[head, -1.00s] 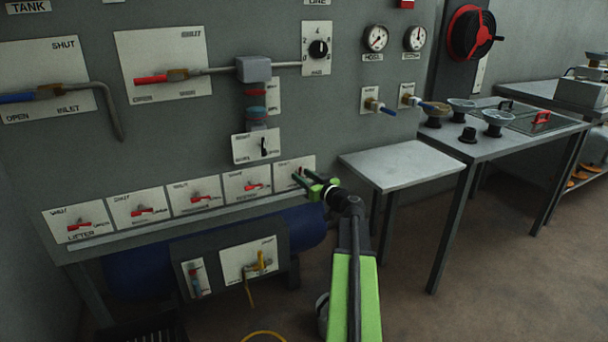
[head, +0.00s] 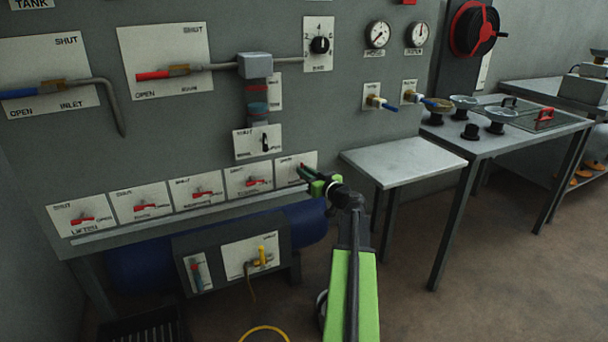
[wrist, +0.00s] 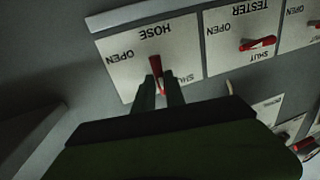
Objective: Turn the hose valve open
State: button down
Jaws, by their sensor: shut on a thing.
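The hose valve is a white plate marked HOSE, OPEN and SHUT (wrist: 128,58) with a red lever (wrist: 155,66), seen upside down in the wrist view. The lever stands across the plate between the two words, nearer upright than the tester lever beside it. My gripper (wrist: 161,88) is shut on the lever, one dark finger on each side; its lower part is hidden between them. In the head view my green gripper (head: 306,175) is at the rightmost plate of the low row (head: 290,163), covering most of its lever.
The tester valve plate (wrist: 222,55) with its red lever is close beside the hose plate. More lever plates continue along the row (head: 196,193). A small grey table (head: 400,160) stands right of the panel. A blue tank (head: 305,226) sits below the row.

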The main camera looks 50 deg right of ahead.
jog(key=shift+d+f+m+t+h+b, duration=0.2)
jog(key=shift+m+h+b, duration=0.65)
jog(key=shift+m, duration=2.4)
jog(key=shift+a+f+m+t+h+b, duration=0.1)
jog(key=shift+f+m+t+h+b, duration=0.25)
jog(key=shift+m+b, duration=1.9)
jog(key=shift+d+f+m+t+h+p, duration=0.15)
jog(key=shift+m+h, duration=0.55)
jog(key=shift+m, duration=3.6)
jog(key=shift+a+m, duration=0.1)
jog(key=shift+m, duration=0.2)
jog(key=c, duration=1.4)
grip_release()
jog(key=shift+f, duration=0.1)
